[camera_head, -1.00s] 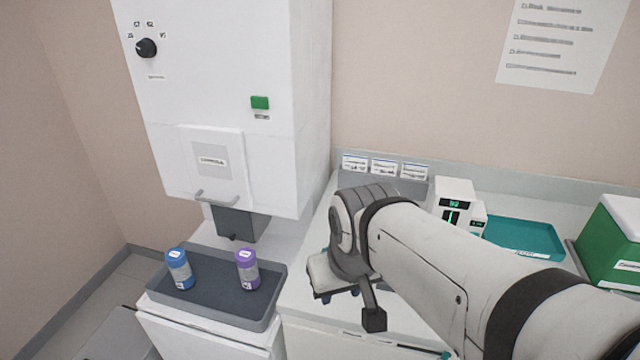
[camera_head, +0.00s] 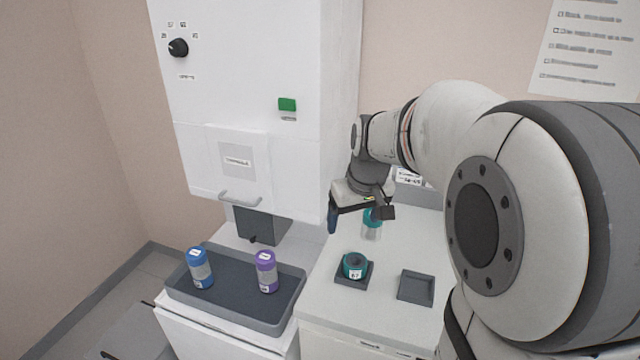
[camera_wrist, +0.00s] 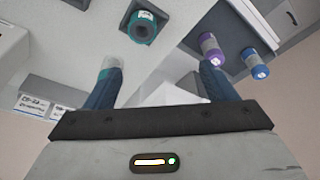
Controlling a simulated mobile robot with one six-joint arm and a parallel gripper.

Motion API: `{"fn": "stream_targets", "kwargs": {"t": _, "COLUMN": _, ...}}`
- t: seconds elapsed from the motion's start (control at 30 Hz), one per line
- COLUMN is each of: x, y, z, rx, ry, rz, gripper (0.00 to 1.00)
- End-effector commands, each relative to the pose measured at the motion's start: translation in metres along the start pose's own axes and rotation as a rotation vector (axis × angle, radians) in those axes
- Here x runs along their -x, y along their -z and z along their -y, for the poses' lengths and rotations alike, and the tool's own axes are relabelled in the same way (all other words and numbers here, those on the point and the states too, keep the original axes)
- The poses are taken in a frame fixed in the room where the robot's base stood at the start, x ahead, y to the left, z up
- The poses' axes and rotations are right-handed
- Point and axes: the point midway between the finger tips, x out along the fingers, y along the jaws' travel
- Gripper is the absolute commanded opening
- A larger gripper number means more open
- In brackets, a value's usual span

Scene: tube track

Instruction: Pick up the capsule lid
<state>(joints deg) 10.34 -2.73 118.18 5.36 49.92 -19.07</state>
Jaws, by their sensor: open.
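A clear cylinder with a teal top (camera_head: 372,224) stands upright on the white counter, just under my gripper; I take it as the capsule lid. In the wrist view the clear-and-teal piece (camera_wrist: 110,66) shows beside the left finger's tip and is partly covered by it. A teal cup-like piece (camera_head: 355,268) with a white label and a dark opening sits on a dark square holder; it also shows in the wrist view (camera_wrist: 142,27). My gripper (camera_head: 350,213) is open and empty above the counter; its fingers are wide apart in the wrist view (camera_wrist: 158,80).
A grey tray (camera_head: 235,312) at left holds a blue-capped (camera_head: 199,268) and a purple-capped capsule (camera_head: 266,272). An empty dark square holder (camera_head: 416,288) lies right of the teal piece. The tall white machine (camera_head: 250,100) stands close left of my gripper.

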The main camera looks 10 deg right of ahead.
Motion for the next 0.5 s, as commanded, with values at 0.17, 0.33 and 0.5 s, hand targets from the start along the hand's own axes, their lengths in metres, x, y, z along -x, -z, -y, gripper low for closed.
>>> {"fn": "stream_targets", "kwargs": {"t": 0.17, "x": -0.046, "y": 0.052, "z": -0.047, "rx": 0.026, "ry": 0.011, "rz": 0.007, "gripper": 0.78}}
{"fn": "stream_targets", "kwargs": {"t": 0.33, "x": -0.092, "y": 0.089, "z": -0.093, "rx": 0.055, "ry": 0.019, "rz": 0.004, "gripper": 0.78}}
{"fn": "stream_targets", "kwargs": {"t": 0.5, "x": -0.13, "y": 0.11, "z": -0.129, "rx": 0.076, "ry": 0.024, "rz": 0.0, "gripper": 0.78}}
